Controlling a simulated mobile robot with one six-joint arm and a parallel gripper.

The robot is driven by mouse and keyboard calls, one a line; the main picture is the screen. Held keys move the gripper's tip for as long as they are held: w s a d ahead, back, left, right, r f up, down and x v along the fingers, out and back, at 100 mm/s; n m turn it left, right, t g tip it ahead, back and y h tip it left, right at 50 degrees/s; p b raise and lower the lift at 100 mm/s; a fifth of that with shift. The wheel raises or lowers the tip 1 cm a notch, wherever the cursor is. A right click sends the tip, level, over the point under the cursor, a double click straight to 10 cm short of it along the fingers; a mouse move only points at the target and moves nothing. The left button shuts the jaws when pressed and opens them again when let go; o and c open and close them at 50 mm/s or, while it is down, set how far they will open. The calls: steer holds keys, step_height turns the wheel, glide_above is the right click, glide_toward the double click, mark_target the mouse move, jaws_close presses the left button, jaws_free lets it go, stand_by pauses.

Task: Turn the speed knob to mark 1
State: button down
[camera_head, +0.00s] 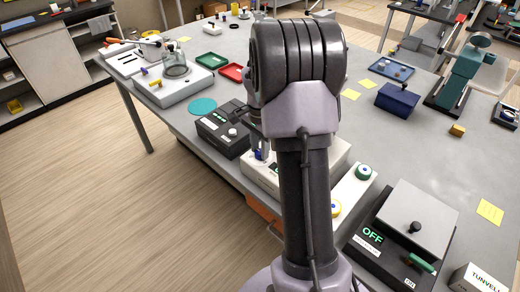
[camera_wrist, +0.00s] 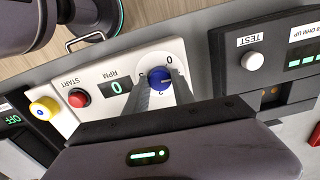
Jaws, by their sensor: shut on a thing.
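The blue speed knob (camera_wrist: 160,78) sits on a white panel (camera_wrist: 132,66) in the wrist view, with printed marks 0 and 2 beside it. I cannot make out mark 1. A pale pointer line shows on the knob, but its exact mark is unclear. My gripper (camera_wrist: 161,82) is shut on the knob, one finger on each side. In the head view the knob (camera_head: 262,155) shows below my gripper (camera_head: 258,144), partly hidden by my arm. The RPM display (camera_wrist: 116,87) reads 0.
A black box reading OFF (camera_head: 372,236) is at the front right. A teal disc (camera_head: 202,106) lies behind.

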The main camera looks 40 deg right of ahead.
steer(key=shift+m, duration=1.1)
steer(key=c, duration=1.1)
jaws_free()
steer(key=shift+o, duration=0.2)
step_height(320, 180, up, 17)
steer(key=p, duration=0.5)
steer(key=shift+r, duration=0.2)
